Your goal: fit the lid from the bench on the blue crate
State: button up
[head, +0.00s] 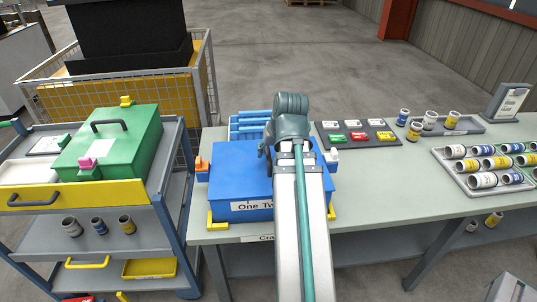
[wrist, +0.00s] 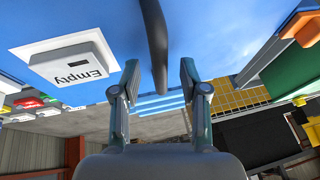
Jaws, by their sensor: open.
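The blue crate (head: 240,208) stands on the bench between yellow corner stops, with a label reading "One Tw…" on its front. A flat blue lid (head: 232,178) lies over its top; my arm hides its right part, and I cannot tell whether it is fully seated. In the wrist view the blue lid (wrist: 222,35) carries a dark handle (wrist: 155,45) and a white plate (wrist: 72,60) reading "Empty". My gripper (wrist: 160,82) is open, with one finger on each side of the handle's end. I cannot tell whether they touch it.
An orange latch (head: 203,165) and a white latch (head: 331,155) flank the crate. A blue ribbed holder (head: 245,126) stands behind it. A green crate (head: 115,140) sits on the cart at left. Trays of cans (head: 490,165) fill the bench's right side.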

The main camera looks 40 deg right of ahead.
jog(key=v, duration=1)
jog(key=shift+r, duration=0.1)
